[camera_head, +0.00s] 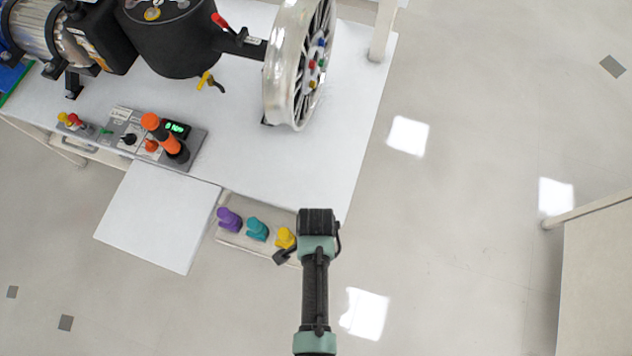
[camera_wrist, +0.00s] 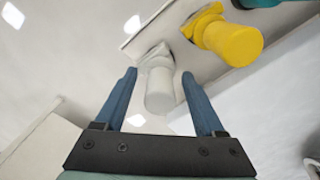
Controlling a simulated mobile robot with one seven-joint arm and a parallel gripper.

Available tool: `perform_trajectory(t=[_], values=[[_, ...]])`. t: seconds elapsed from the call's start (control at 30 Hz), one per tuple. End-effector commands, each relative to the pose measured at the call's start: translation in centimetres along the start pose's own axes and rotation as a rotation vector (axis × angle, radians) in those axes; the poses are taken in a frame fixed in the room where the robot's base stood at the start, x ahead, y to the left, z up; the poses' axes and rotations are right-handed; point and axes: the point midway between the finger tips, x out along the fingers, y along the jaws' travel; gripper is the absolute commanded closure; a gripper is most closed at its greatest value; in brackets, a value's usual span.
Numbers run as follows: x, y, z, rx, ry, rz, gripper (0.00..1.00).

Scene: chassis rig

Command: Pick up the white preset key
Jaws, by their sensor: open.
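The white preset key (camera_wrist: 158,88) shows in the wrist view, pale grey-white with a rounded cylindrical end, at the edge of a light tray (camera_wrist: 150,28). My gripper (camera_wrist: 159,74) is open, with one blue finger on each side of the key. I see gaps between the fingers and the key, so it does not look gripped. In the head view the white key is hidden behind my arm. The tray (camera_head: 229,240) there holds a purple key (camera_head: 229,219), a teal key (camera_head: 257,229) and a yellow key (camera_head: 285,238).
The yellow key (camera_wrist: 232,40) stands close to the right finger in the wrist view. The white workbench (camera_head: 270,185) carries a wheel (camera_head: 290,65), a control panel (camera_head: 130,130) and an orange-handled lever (camera_head: 165,138). Open floor (camera_head: 450,230) lies to the right.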

Motion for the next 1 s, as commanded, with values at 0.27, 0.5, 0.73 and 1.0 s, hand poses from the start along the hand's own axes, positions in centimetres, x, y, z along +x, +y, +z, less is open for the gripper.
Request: perform_trajectory(t=[0.27, 0.5, 0.73, 1.0], values=[[-0.05, -0.01, -0.02, 0.000, 0.000, 0.000, 0.61], [-0.06, 0.00, -0.01, 0.000, 0.000, 0.000, 1.00], [-0.10, -0.04, -0.03, 0.000, 0.001, -0.001, 1.00], [-0.55, -0.07, -0.05, 0.000, 0.001, -0.002, 1.00]])
